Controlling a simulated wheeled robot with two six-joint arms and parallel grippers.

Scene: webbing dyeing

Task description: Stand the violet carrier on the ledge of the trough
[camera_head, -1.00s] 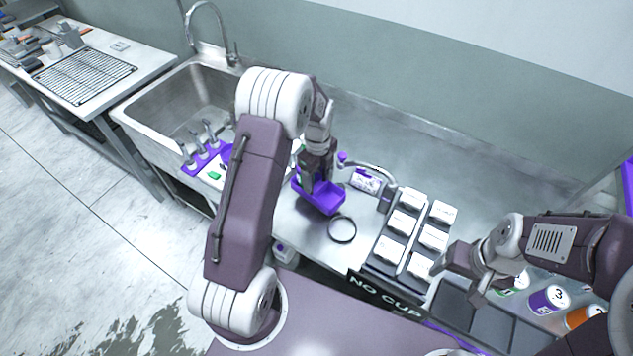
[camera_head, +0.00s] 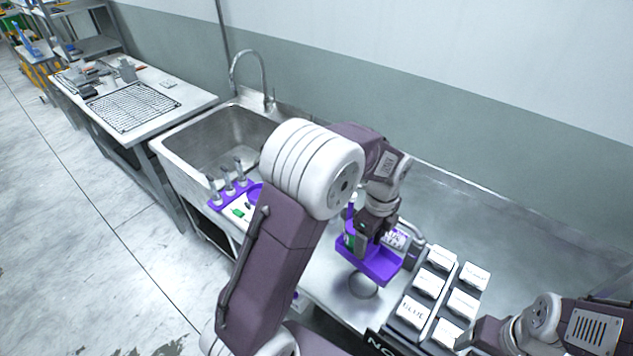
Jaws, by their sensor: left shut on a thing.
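The violet carrier (camera_head: 380,267), a shallow open tray shape, is in my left gripper (camera_head: 364,240). The gripper is shut on it and holds it over the steel counter, overlapping a round ring (camera_head: 363,287) in the picture. The carrier's underside is hidden, so I cannot tell its height above the counter. The steel basin (camera_head: 170,145), the only trough-like thing I see, is left of the carrier, partly behind my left arm. My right gripper (camera_head: 478,335) is at the lower right, partly cut off; its jaws are unclear.
A violet holder (camera_head: 218,203) with upright grey-handled tools stands at the basin's front edge. White labelled blocks (camera_head: 428,284) fill a dark rack right of the carrier. A tall curved tap (camera_head: 233,70) rises behind the basin. Steel counter at the back right (camera_head: 520,245) is clear.

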